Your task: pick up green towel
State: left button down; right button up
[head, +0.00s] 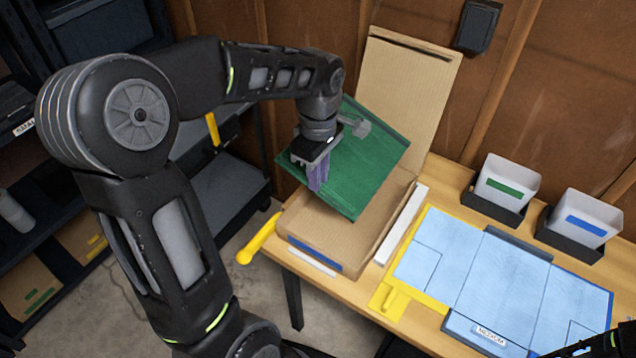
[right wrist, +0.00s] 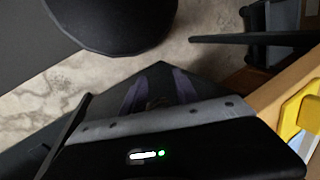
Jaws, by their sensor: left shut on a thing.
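The green towel (head: 362,160) is a flat, dark green sheet, tilted above an open cardboard box (head: 375,205). My left gripper (head: 318,185), with purple fingers, is shut on the towel near its left side. The fingers cover a small part of the towel, and I cannot see whether its underside touches the box. My right gripper shows in the right wrist view (right wrist: 158,92), dark with purple fingers. Nothing clear lies between them, and I cannot tell how far apart they are. The towel is not in that view.
The box stands on a wooden table (head: 440,190), its lid raised behind. A light blue mat (head: 500,285) lies to the right. Two white bins (head: 507,180) (head: 583,219) stand at the back right. A yellow handle (head: 260,238) juts beyond the left edge. Dark shelves (head: 230,195) stand left.

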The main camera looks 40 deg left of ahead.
pick_arm(q)
jog(key=shift+r, duration=0.75)
jog(key=shift+f, duration=0.1)
